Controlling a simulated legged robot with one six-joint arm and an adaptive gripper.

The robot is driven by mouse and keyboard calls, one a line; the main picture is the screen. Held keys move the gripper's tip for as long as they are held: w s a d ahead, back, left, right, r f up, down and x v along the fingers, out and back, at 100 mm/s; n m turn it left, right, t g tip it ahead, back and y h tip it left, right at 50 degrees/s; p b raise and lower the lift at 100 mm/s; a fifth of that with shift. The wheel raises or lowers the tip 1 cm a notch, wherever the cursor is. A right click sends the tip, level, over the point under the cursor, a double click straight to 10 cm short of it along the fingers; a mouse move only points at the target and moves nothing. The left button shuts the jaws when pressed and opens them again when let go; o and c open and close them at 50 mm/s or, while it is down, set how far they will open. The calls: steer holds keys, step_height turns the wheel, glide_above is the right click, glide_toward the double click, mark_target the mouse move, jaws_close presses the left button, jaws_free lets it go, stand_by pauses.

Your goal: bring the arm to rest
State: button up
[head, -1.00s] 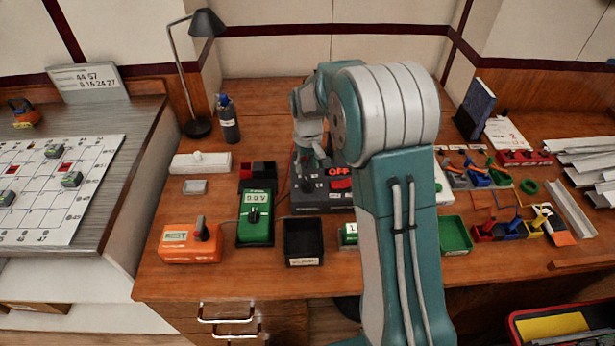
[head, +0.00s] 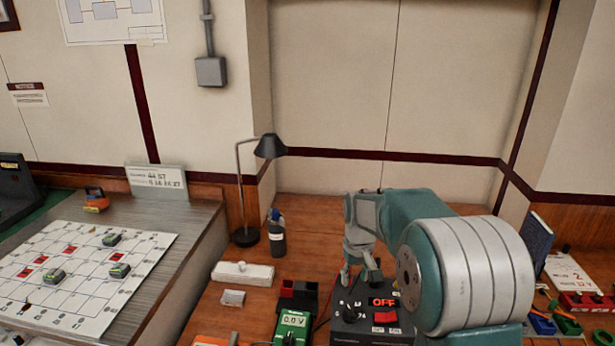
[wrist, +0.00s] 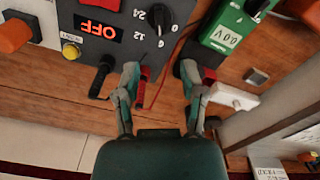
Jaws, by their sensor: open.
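My gripper (head: 358,276) is open and empty in the head view, with its fingers pointing down over the bench by the left side of the dark power unit (head: 350,328). In the wrist view the two fingers of my gripper (wrist: 168,80) stand apart with bare wood and a red lead between them. My teal and grey arm is bent, its big joint hiding part of the bench to the right. The power unit's display (head: 382,301) reads OFF. The unit also shows in the wrist view (wrist: 135,50).
A green meter (head: 292,328) reading 0.0 V stands left of the power unit. A black lamp (head: 247,236), a dark bottle (head: 277,238) and a white block (head: 243,272) stand at the back left. A white grid board (head: 75,265) lies on the left counter.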

steer(key=s+r+t, duration=0.1)
steer(key=s+r, duration=0.5)
steer(key=r, duration=0.1)
steer(key=s+r+m+t, duration=0.1)
steer(key=s+r+t, duration=0.1)
steer(key=s, duration=0.9)
steer(key=s+r+m+t, duration=0.1)
steer(key=s+r+t, duration=0.1)
steer(key=s, duration=1)
steer(key=shift+s+r+m+t, duration=0.3)
steer(key=shift+r, duration=0.45)
